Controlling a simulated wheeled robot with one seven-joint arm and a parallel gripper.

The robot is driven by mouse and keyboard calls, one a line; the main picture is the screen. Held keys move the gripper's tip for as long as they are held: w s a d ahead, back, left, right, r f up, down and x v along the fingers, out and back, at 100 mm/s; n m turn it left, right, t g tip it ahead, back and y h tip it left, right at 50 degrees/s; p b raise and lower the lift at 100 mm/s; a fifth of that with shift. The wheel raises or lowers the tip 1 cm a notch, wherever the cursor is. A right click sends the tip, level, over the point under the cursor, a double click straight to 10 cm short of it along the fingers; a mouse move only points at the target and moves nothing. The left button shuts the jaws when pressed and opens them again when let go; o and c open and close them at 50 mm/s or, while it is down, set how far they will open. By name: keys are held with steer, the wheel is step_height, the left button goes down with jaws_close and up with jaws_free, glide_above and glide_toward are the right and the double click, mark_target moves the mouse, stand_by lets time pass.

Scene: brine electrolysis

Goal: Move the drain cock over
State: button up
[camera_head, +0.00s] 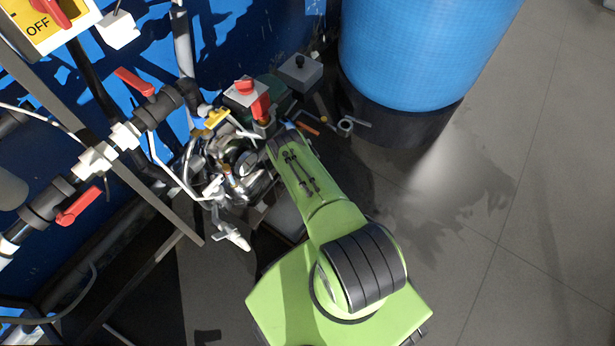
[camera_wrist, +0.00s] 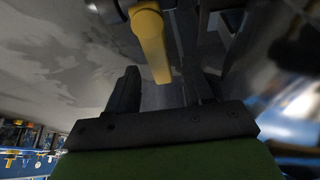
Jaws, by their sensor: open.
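In the wrist view a yellow lever (camera_wrist: 152,45), which looks like the handle of the drain cock, comes down from the top, its lower end between the dark fingers of my gripper (camera_wrist: 156,88). The fingers are open, with a gap visible beside the lever; I cannot tell whether either touches it. A dark rounded fitting (camera_wrist: 106,9) is at the lever's upper left. In the head view my green arm reaches up into crowded fittings. My fingers are hard to make out there, and I cannot surely match the lever.
In the head view a blue tank (camera_head: 425,50) on a black base stands right of the arm. Pipes with red valve handles (camera_head: 134,82) run along the left. The floor at right is clear.

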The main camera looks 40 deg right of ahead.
steer(key=shift+f, duration=0.1)
jaws_close()
